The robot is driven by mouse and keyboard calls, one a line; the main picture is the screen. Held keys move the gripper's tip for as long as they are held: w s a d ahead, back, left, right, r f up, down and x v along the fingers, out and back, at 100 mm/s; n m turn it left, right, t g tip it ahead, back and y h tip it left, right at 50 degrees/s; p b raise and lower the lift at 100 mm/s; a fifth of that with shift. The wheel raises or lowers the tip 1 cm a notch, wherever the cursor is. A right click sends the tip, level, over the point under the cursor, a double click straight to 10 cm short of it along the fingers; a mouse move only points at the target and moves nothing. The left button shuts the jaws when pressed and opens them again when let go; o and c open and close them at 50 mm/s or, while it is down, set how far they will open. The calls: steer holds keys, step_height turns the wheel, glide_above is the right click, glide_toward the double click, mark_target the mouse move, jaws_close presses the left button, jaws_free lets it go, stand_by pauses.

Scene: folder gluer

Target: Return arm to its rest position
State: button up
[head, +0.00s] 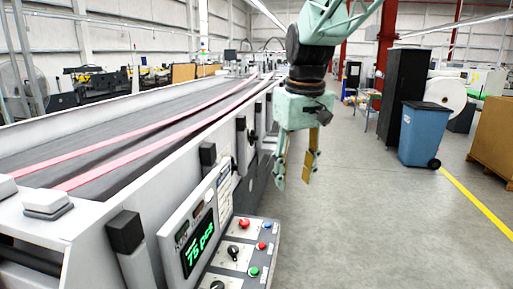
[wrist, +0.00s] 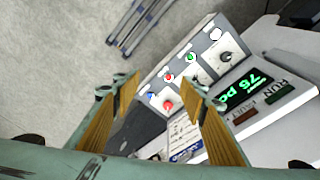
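My gripper (head: 296,180) hangs at the end of my pale green arm in the head view, to the right of the folder gluer (head: 222,170) and above the floor. It points down, and its two yellow-padded fingers are apart with nothing between them. In the wrist view the open fingers (wrist: 160,95) show at left and right of centre. Beyond them the control panel (wrist: 190,70) shows red, green, blue and white buttons and a black knob. The panel also shows in the head view (head: 240,255), apart from my gripper, beside a green display (head: 199,243) reading "75 pcs".
Pink belts (head: 150,138) run along the gluer at left. A blue wheeled bin (head: 424,135), a black cabinet (head: 400,95) and a brown pallet load (head: 495,135) stand at right. The grey floor (head: 370,220) between is clear, with a yellow line (head: 475,205).

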steer(key=s+d+f+m+b, duration=0.1)
steer(key=s+d, duration=0.2)
steer(key=s, duration=1)
steer(key=s+d+f+m+t+b, duration=0.1)
steer(key=s+d, duration=0.3)
steer(key=s, duration=0.8)
steer(key=s+d+f+m+t+b, duration=0.1)
steer(key=s+d+f+m+b, duration=0.1)
steer(key=s, duration=1.1)
steer(key=shift+s+d+f+m+b, duration=0.35)
steer(key=shift+d+f, duration=0.2)
steer(key=shift+d, duration=0.35)
